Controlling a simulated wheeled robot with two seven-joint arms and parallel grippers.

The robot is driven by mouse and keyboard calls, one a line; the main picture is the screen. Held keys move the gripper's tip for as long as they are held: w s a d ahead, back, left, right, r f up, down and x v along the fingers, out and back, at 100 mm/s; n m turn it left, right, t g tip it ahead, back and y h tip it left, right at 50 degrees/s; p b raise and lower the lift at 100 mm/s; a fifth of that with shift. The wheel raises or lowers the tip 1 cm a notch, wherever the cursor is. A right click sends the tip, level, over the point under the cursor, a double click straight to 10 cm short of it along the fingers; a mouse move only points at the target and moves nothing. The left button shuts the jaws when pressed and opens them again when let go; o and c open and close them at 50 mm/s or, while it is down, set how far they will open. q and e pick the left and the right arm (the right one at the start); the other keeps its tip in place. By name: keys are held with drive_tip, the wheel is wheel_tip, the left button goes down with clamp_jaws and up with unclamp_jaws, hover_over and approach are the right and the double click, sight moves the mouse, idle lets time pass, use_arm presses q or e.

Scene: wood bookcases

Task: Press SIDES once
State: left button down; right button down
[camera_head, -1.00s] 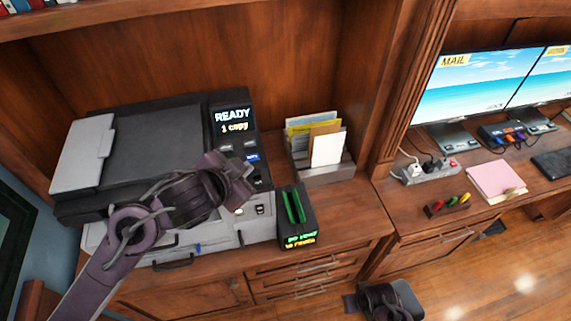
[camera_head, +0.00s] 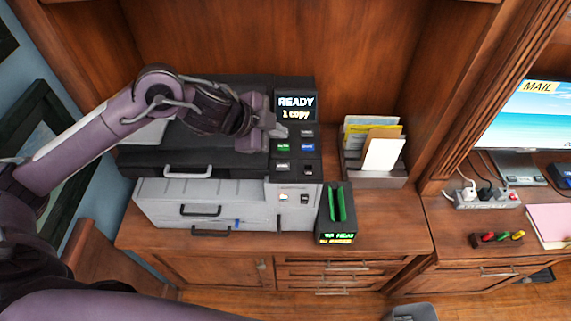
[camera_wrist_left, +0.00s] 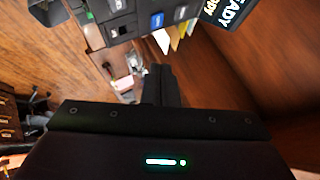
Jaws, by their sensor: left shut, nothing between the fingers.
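The printer (camera_head: 230,200) stands on the wooden counter, its screen (camera_head: 295,106) reading "READY 1 copy". Below the screen is a panel of small buttons: a green-lettered one (camera_head: 283,147), a blue one (camera_head: 308,147), a white-lettered one (camera_head: 283,166) and a grey one (camera_head: 307,133). Their labels are too small to read, so I cannot tell which is SIDES. My left gripper (camera_head: 277,131) is shut and empty over the panel's upper left, hiding part of it. I cannot tell whether it touches. In the left wrist view, the blue button (camera_wrist_left: 157,21) shows beyond the fingers. My right gripper is not in view.
A dark box with green slots (camera_head: 337,210) stands right of the printer. A paper organizer (camera_head: 375,165) is behind it. A power strip (camera_head: 487,199) and a monitor (camera_head: 525,125) are at the right. Bare counter (camera_head: 390,225) lies in front of the organizer.

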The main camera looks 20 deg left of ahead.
sight(279, 167)
use_arm(q)
drive_tip(key=shift+f, duration=0.1)
wheel_tip(279, 167, down, 8)
drive_tip(key=b, duration=0.7)
drive_tip(key=shift+f, duration=0.3)
drive_tip(key=shift+f, duration=0.1)
idle(1.6)
drive_tip(key=shift+f+b, duration=0.3)
drive_tip(key=shift+f, duration=0.45)
idle(0.5)
drive_tip(key=shift+r, duration=0.1)
drive_tip(key=shift+r+p, duration=0.65)
drive_tip(key=shift+r, duration=0.1)
